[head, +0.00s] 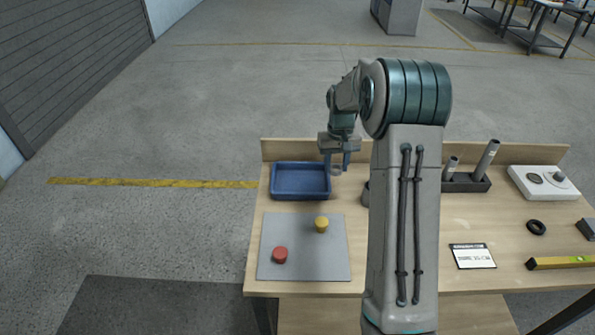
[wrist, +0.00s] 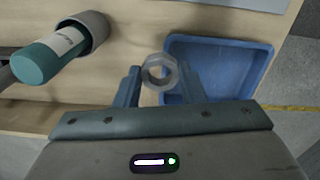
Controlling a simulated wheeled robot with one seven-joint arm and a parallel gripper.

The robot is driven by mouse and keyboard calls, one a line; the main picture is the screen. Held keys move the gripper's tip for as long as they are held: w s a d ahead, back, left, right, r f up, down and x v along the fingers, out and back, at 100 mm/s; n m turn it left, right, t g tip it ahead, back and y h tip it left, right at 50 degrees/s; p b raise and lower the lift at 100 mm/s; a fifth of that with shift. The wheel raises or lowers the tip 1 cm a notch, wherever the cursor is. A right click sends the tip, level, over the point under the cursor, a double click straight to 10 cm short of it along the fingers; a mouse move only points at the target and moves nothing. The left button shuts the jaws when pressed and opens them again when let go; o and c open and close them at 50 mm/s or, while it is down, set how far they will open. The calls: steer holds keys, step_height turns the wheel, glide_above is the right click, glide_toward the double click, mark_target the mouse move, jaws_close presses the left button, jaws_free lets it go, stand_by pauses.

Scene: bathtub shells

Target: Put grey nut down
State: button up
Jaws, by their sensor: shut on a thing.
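The grey nut (wrist: 159,71) is a hexagonal ring held between the two fingertips of my gripper (wrist: 160,82) in the wrist view. In the head view my gripper (head: 337,165) hangs above the workbench, just right of the blue tray (head: 300,195), with the nut (head: 336,171) small between its fingers. In the wrist view the blue tray (wrist: 230,60) lies just right of and below the nut, and it looks empty. A grey mat (head: 300,262) lies in front of the tray, with a yellow piece (head: 321,225) and a red piece (head: 280,255) on it.
My arm hides the bench middle.

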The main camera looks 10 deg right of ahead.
steer(key=p, duration=0.3)
glide_above(301, 184)
step_height(301, 184, down, 7)
steer(key=shift+s+r, duration=0.1)
steer(key=shift+r, duration=0.05)
steer(key=shift+a+f+p, duration=0.1)
steer(key=shift+f+p, duration=0.55)
steer(key=shift+f, duration=1.6)
steer(key=o, duration=1.1)
steer(key=shift+c, duration=0.2)
